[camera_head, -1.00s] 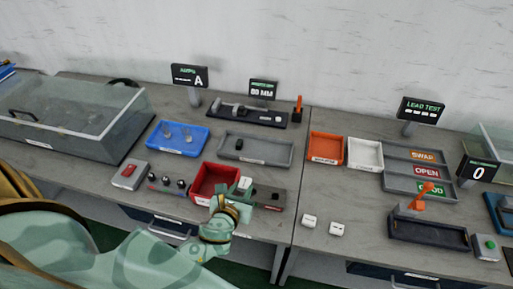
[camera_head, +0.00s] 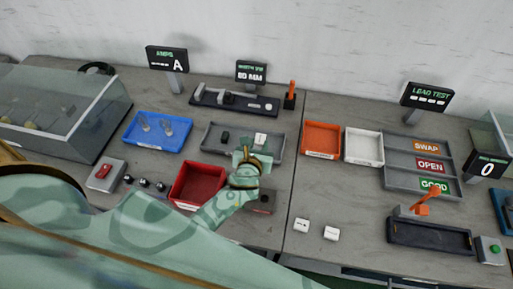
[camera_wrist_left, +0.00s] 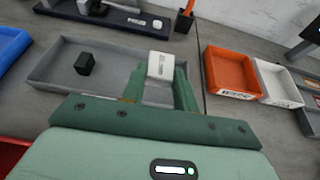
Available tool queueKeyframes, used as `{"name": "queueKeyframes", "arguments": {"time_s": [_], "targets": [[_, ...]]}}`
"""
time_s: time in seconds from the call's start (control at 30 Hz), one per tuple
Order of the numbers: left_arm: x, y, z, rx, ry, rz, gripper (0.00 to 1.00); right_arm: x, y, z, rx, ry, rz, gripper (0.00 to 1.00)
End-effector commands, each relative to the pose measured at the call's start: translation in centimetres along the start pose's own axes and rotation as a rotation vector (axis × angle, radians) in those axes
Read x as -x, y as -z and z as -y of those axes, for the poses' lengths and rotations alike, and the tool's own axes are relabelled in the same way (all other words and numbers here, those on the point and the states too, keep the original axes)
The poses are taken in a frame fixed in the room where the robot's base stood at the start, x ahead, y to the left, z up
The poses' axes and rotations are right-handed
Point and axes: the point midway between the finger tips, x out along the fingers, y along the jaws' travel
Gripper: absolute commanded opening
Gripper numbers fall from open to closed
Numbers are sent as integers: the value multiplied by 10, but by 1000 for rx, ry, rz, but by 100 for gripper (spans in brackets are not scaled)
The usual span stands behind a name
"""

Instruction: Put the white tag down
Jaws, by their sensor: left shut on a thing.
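My left gripper (camera_head: 257,152) is shut on a white tag (camera_head: 260,138) with dark print. It holds the tag at the right part of the long grey tray (camera_head: 212,148). The wrist view shows the tag (camera_wrist_left: 160,66) between the two green fingers, over or in the tray (camera_wrist_left: 60,75). I cannot tell whether the tag touches the tray floor. A small black block (camera_head: 225,137) sits in the left part of the same tray, apart from the tag. My right gripper is in neither view.
A red bin (camera_head: 199,184) stands left of my gripper, a blue tray (camera_head: 157,131) farther left. A black-based gauge (camera_head: 235,101) lies behind the grey tray. Orange (camera_head: 322,138) and white (camera_head: 363,147) bins are to the right. Two white tags (camera_head: 301,225) (camera_head: 331,233) lie on the bare front table.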

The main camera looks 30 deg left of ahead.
Motion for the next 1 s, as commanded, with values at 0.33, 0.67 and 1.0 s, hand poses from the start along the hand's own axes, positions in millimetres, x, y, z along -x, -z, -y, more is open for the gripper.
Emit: {"name": "queueKeyframes", "arguments": {"time_s": [0.33, 0.67, 1.0], "targets": [[-59, 33, -10, -1, 0, 0, 9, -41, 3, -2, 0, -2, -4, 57], [-82, 69, -11, 0, 0, -3, 9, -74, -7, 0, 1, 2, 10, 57], [-82, 68, -11, 0, 0, 0, 9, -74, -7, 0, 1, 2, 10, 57]]}}
